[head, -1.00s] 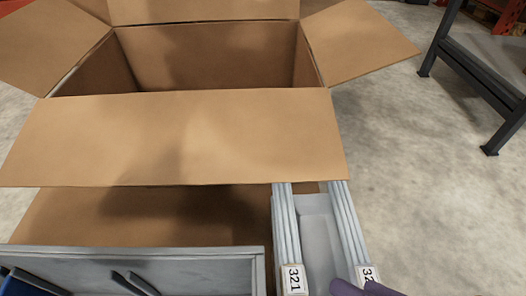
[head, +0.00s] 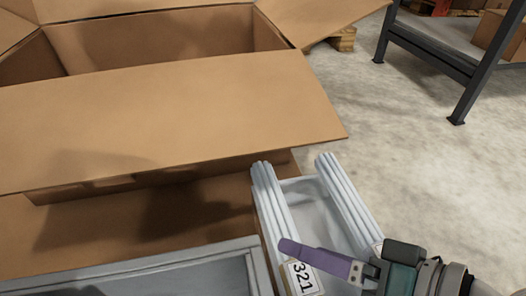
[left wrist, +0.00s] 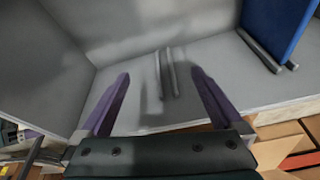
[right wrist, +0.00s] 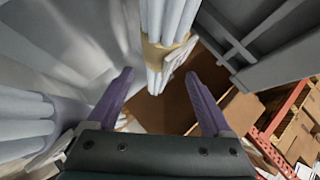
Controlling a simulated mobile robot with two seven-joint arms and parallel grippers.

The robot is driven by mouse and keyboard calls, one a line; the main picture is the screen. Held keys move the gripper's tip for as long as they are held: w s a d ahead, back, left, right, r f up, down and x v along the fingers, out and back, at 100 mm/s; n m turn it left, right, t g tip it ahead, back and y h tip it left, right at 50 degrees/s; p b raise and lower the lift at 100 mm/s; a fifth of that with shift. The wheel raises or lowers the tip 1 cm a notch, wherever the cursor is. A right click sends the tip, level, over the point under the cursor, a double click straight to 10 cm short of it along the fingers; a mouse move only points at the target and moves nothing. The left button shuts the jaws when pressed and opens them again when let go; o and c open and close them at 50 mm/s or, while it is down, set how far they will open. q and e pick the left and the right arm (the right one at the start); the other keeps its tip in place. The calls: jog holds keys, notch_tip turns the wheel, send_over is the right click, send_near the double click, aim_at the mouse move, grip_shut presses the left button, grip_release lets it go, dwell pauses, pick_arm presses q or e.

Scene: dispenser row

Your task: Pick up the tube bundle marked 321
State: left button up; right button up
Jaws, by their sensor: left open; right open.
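A bundle of pale grey tubes (head: 270,195) lies in a grey bin, with a white label (head: 304,279) reading 321 at its near end. A second pale bundle (head: 345,200) lies parallel to its right; my gripper hides its near end. My right gripper (right wrist: 159,77) is open. In the right wrist view the labelled bundle's end (right wrist: 165,40), with a tan band, reaches between its fingers; I cannot tell if they touch. One purple finger (head: 318,258) crosses above the label in the head view. My left gripper (left wrist: 160,76) is open and empty, seen only in its wrist view.
A large open cardboard box (head: 150,110) stands beyond the bins. A grey bin (left wrist: 60,60) with two dark bars (left wrist: 168,80) and a blue panel (left wrist: 275,30) lies before my left gripper. The floor (head: 420,170) to the right is clear up to a dark metal rack (head: 470,75).

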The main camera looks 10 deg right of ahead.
jog(key=x, duration=0.2)
jog(key=shift+w+f+b, duration=0.25)
jog(key=shift+w+b, duration=0.1)
jog(key=shift+b, duration=0.05)
jog(key=shift+w+a+f, duration=0.1)
jog(key=shift+w+a, duration=0.2)
jog(key=shift+a, duration=0.1)
jog(key=shift+c, duration=0.2)
jog(key=shift+s+d, duration=0.1)
jog(key=shift+d, duration=0.05)
jog(key=c, duration=0.3)
grip_shut()
